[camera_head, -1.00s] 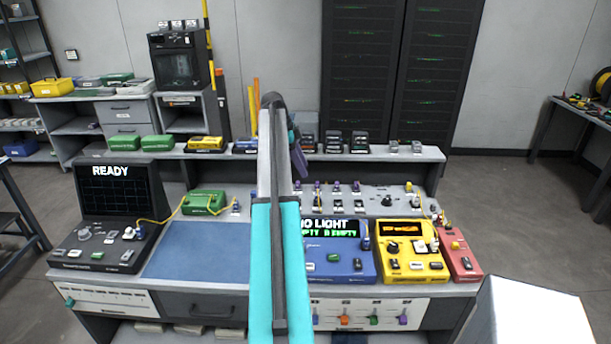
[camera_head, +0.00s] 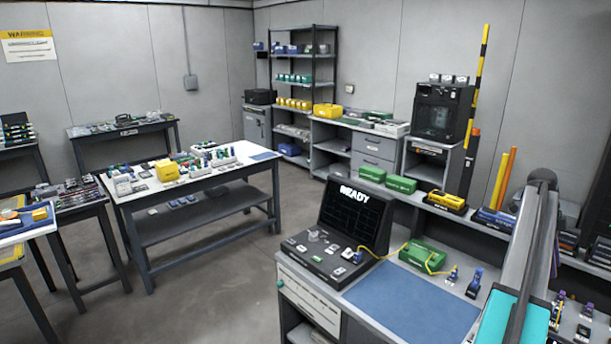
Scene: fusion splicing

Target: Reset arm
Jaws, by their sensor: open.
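My arm (camera_head: 515,280), a grey link with a turquoise lower part, rises at the right edge of the head view. It stands in front of the workbench. My gripper cannot be made out; the far end of the arm is hidden behind the link. A black instrument (camera_head: 350,220) with the word READY on its screen stands on the bench, left of the arm. A yellow cable runs from it to a green box (camera_head: 423,256). A blue mat (camera_head: 415,303) lies bare between the instrument and the arm.
A white-topped table (camera_head: 235,160) with a yellow box and small parts stands at the middle left. Shelving (camera_head: 305,75) and a black cabinet (camera_head: 441,110) line the back wall. The floor (camera_head: 215,265) between table and bench is clear.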

